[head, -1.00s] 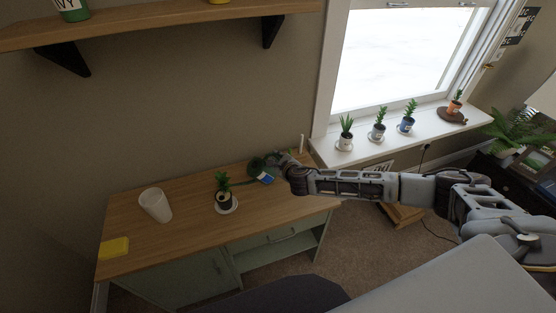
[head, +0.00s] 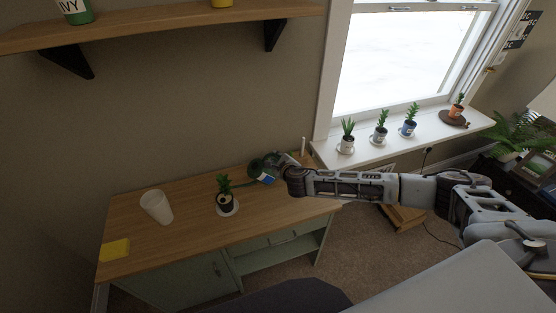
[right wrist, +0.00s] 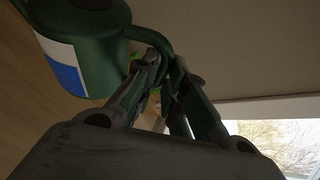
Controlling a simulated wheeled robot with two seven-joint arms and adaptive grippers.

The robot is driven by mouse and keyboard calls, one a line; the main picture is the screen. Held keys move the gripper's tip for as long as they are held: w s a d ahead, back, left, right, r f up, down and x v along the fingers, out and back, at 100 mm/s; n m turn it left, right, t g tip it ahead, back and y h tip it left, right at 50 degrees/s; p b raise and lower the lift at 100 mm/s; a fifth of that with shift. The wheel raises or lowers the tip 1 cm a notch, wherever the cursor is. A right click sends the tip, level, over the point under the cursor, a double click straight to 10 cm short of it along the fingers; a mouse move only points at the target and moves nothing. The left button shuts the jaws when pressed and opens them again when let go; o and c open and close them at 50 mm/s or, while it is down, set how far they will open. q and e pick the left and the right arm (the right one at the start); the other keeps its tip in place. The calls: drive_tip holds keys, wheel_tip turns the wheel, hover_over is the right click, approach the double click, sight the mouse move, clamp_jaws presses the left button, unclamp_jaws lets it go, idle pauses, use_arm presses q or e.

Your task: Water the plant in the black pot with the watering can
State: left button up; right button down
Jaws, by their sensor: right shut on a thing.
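The plant in the black pot (head: 224,204) stands upright on a white saucer (head: 230,211) on the wooden desk top. The green watering can (head: 258,168), with a blue and white label, is to its right, and its spout points left toward the plant. In the right wrist view the can (right wrist: 88,50) fills the upper left. My right gripper (head: 283,163) is at the can's handle; in the right wrist view its fingers (right wrist: 164,68) are closed around the handle. I cannot tell whether the can touches the desk. My left gripper is not in view.
A white cup (head: 156,206) and a yellow block (head: 115,249) are on the left of the desk (head: 180,238). Several potted plants line the windowsill (head: 365,150) at right. A shelf (head: 170,25) hangs above. The desk between cup and black pot is clear.

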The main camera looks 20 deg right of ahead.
drive_tip(key=shift+a+r+n+h, duration=0.2)
drive_tip(key=shift+a+r, duration=0.15)
drive_tip(key=shift+r, duration=0.25)
drive_tip(key=shift+a+r+n+h, duration=0.1)
drive_tip(key=shift+a+r+n, duration=0.15)
drive_tip(key=shift+r, duration=0.35)
drive_tip(key=shift+f, duration=0.15)
drive_tip(key=shift+d+f+m+y, duration=0.2)
drive_tip(key=shift+d+f+m, duration=0.15)
drive_tip(key=shift+f, duration=0.35)
drive_tip(key=shift+d+f+m+y, duration=0.2)
drive_tip(key=shift+d+f, duration=0.25)
drive_tip(key=shift+f, duration=0.2)
drive_tip(key=d+f+m+y+b, duration=0.4)
drive_tip(key=d+f+b, duration=0.2)
drive_tip(key=f+b, duration=0.1)
drive_tip(key=shift+w+d+f+m+b, duration=0.2)
drive_tip(key=shift+w+f+m+b, duration=0.05)
drive_tip(key=shift+w+m+b, duration=0.15)
idle(0.4)
drive_tip(key=shift+r, duration=0.15)
idle(1.1)
